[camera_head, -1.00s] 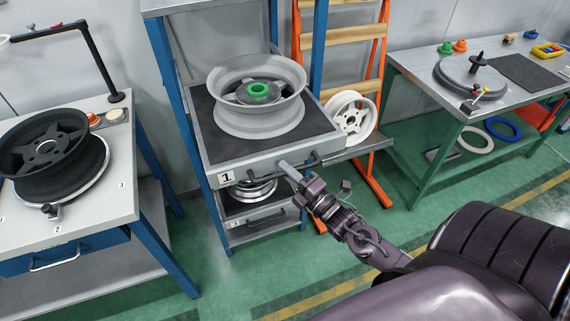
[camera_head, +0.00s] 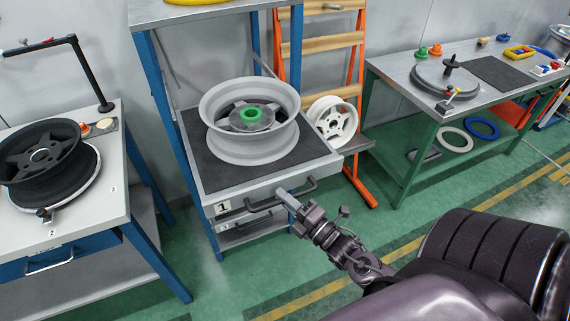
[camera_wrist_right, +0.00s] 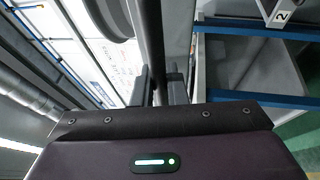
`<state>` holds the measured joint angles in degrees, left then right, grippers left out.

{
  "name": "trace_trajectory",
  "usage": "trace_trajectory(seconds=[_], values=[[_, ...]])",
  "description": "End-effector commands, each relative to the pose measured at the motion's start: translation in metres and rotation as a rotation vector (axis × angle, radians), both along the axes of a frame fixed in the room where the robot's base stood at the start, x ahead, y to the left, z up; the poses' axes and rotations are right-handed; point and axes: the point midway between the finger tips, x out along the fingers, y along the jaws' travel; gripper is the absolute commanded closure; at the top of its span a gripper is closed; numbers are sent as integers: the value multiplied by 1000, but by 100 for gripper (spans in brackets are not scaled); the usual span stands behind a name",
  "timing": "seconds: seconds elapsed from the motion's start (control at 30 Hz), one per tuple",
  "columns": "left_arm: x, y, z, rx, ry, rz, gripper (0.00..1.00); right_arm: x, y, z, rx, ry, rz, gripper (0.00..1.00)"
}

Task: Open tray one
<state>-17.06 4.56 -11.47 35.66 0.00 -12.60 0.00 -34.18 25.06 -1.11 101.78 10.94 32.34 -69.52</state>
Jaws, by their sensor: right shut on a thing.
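Tray one (camera_head: 208,172), a grey drawer with a dark mat and a label "1", sticks out from the blue-posted rack towards me. A grey wheel rim (camera_head: 250,145) with a green-topped hub (camera_head: 251,114) sits on it. My right gripper (camera_head: 283,194) is at the tray's dark bar handle (camera_head: 262,203), shut on it. In the right wrist view the handle bar (camera_wrist_right: 153,40) runs between the two fingers (camera_wrist_right: 160,85). The fingertips are small in the head view. My left gripper is not in view.
A lower tray (camera_head: 240,232) is mostly hidden under tray one. At left stands a table (camera_head: 95,225) with a dark wheel. A white wheel (camera_head: 333,119) rests by an orange-framed rack at right, and a green-legged workbench (camera_head: 395,70) stands beyond. Green floor is open in front.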

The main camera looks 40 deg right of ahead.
Motion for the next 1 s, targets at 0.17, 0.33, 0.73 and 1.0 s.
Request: trace_trajectory(seconds=[0.17,0.33,0.73,1.0], values=[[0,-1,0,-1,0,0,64,0,-1,0,0,1,-1,76],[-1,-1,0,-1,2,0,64,0,0,0,0,0,-1,66],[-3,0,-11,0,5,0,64,-24,-4,-8,-1,4,-1,66],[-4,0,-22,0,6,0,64,-65,-11,-15,1,3,-1,66]])
